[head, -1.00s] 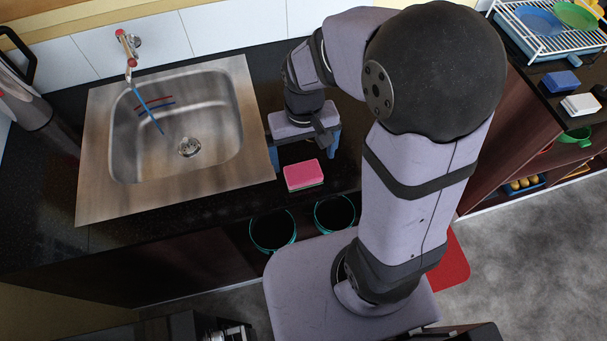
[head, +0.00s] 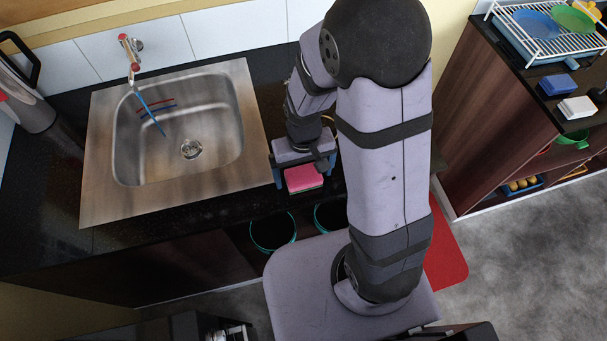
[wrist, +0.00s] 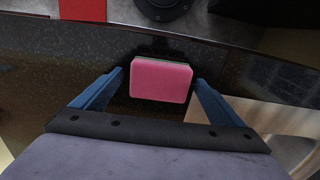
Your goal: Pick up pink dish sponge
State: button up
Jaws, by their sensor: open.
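The pink dish sponge (head: 303,178) lies flat on the dark countertop (head: 185,212), right of the sink and near the counter's front edge. In the wrist view the sponge (wrist: 161,80) lies just beyond and between the two blue fingertips (wrist: 158,76), apart from both. The head view hides part of the sponge's far side behind the gripper.
The steel sink (head: 240,165) with its faucet (head: 130,55) is to the left. Teal-rimmed bins (head: 272,232) stand below the counter front. A dish rack (head: 545,35) and a blue sponge (head: 558,84) are on the right counter. A red mat (head: 445,255) lies on the floor.

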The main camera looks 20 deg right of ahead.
aim_at(303, 174)
jog(key=shift+f, duration=0.3)
jog(key=c, duration=1.1)
jog(key=shift+r, duration=0.1)
jog(key=shift+c, duration=0.2)
jog(key=shift+r+b, duration=0.7)
jog(key=shift+r, duration=4.25)
